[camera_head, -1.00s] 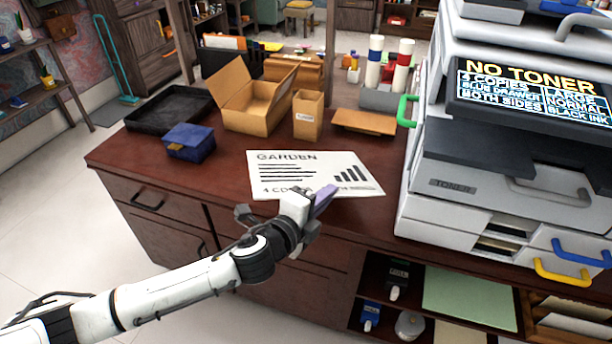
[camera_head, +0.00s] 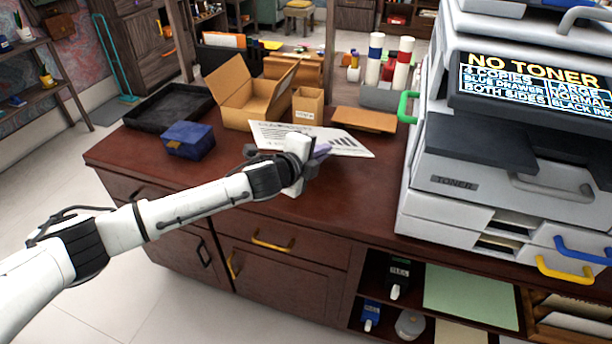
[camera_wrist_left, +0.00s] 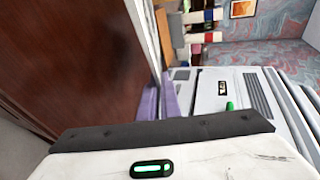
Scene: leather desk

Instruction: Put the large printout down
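The large printout (camera_head: 352,148) is a white sheet with dark print lines and a bar chart. In the head view it is at mid-desk, in front of the small cardboard boxes, seen at a shallow slant. My left gripper (camera_head: 320,152) is at its near edge, its purple fingers closed on that edge; the wrist and gripper hide the sheet's near left part. In the left wrist view the two purple fingers (camera_wrist_left: 160,103) are close together, with a thin pale edge beside them. I cannot tell whether the sheet touches the desk. My right gripper is in neither view.
The desk top (camera_head: 230,190) is clear in front of the sheet. A blue box (camera_head: 188,141), black tray (camera_head: 165,108), open carton (camera_head: 255,105), small carton (camera_head: 307,108) and flat brown folder (camera_head: 365,121) lie around it. The grey copier (camera_head: 460,190) stands at right.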

